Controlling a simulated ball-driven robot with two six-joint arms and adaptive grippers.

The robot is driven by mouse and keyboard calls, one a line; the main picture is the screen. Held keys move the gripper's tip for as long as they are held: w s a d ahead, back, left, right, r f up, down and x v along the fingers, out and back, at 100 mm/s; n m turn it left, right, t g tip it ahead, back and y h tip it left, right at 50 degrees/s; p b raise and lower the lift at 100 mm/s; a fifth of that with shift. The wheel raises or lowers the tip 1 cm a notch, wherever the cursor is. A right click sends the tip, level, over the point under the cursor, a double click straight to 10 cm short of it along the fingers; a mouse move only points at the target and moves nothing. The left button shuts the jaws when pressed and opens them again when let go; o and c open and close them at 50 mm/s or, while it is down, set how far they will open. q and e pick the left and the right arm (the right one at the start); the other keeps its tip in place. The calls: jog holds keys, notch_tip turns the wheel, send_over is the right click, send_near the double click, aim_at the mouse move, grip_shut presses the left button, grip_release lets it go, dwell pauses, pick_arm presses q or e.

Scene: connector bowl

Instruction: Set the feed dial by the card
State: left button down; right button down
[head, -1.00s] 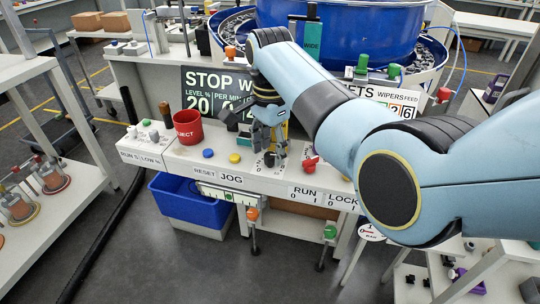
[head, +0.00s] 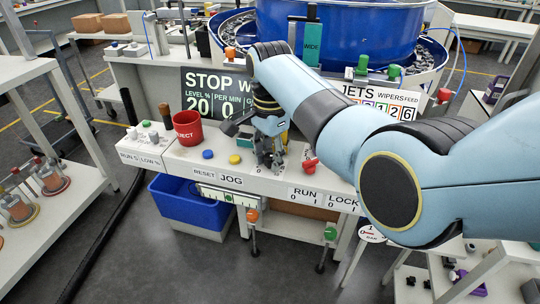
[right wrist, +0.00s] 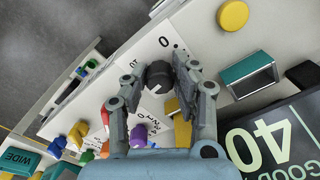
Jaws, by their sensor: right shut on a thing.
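My right gripper (head: 270,160) is down at the control panel (head: 262,181). In the right wrist view its two fingers (right wrist: 155,78) are shut on the sides of a black knob (right wrist: 158,75) with a pale pointer mark. White plates with black numerals lie around the knob; the fingers hide part of them. In the head view the gripper covers most of this knob. A card reading JETS, WIPERS, FEED (head: 381,101) stands behind the panel, partly covered by my right arm; its coloured boxes end in 2 and 6. My left gripper is not in view.
A red cup (head: 187,128), a blue button (head: 208,154) and a yellow button (head: 234,159) are left of the gripper. A red knob (head: 310,164) is close on its right. A dark STOP board (head: 214,92) stands behind. A blue bin (head: 190,202) is below.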

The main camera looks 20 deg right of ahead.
jog(key=n+p, duration=0.3)
jog(key=shift+r, duration=0.2)
jog(key=n+p, duration=0.2)
jog(key=n, duration=0.1)
jog(key=shift+n, duration=0.4)
jog(key=n+p, duration=0.2)
jog(key=n, duration=0.2)
jog(key=shift+w+f+n, duration=0.1)
jog(key=shift+n, duration=0.2)
jog(key=shift+n+p, duration=0.45)
jog(key=shift+n, duration=1.85)
jog(key=c, duration=1.1)
grip_release()
jog(key=shift+f, duration=0.1)
jog(key=shift+o, duration=0.2)
